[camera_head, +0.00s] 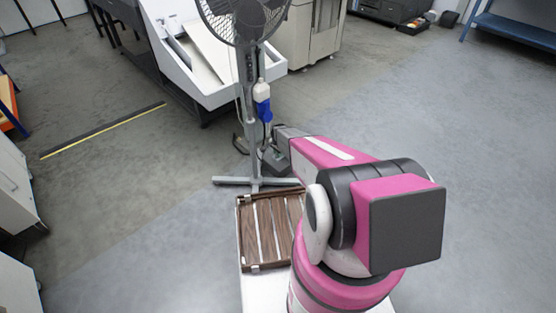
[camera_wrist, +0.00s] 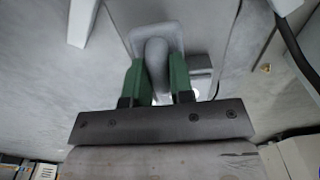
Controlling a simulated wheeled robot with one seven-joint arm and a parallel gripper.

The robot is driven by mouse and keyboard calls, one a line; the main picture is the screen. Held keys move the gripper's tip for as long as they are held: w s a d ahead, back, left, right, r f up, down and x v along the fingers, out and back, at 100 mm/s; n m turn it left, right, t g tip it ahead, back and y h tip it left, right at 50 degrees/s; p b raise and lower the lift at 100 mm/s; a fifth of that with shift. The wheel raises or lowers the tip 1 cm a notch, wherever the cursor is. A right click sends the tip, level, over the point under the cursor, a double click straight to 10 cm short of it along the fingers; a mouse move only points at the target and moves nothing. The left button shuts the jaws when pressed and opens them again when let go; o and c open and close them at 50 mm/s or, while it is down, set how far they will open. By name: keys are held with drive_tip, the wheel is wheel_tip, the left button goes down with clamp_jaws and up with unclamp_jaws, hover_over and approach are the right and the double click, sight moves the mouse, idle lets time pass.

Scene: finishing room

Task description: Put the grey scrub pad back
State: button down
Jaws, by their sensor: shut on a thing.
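In the wrist view my gripper (camera_wrist: 157,76) has its two green fingers closed on the rounded grey handle of the grey scrub pad (camera_wrist: 157,35). The pad's flat, pale body shows beyond the fingertips, over a grey surface. Whether it touches that surface I cannot tell. In the head view my arm reaches away from me toward the foot of the fan stand, and its pink links hide most of the fingers and the pad.
A standing fan (camera_head: 243,22) rises just beyond my gripper, with a blue and white bottle-like thing (camera_head: 262,102) in front of its pole. A brown slatted wooden tray (camera_head: 243,235) lies close by me. White machine (camera_head: 190,55) behind.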

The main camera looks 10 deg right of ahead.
drive_tip(key=shift+f, duration=2.35)
drive_tip(key=shift+f, duration=0.1)
drive_tip(key=c, duration=1)
unclamp_jaws()
drive_tip(key=r, duration=1.3)
drive_tip(key=shift+s+a, duration=0.15)
drive_tip(key=shift+s, duration=0.25)
drive_tip(key=s+r+n, duration=1.1)
drive_tip(key=s+r, duration=1.9)
drive_tip(key=r, duration=0.1)
drive_tip(key=shift+d+r, duration=0.3)
drive_tip(key=shift+d, duration=0.05)
drive_tip(key=shift+s, duration=0.1)
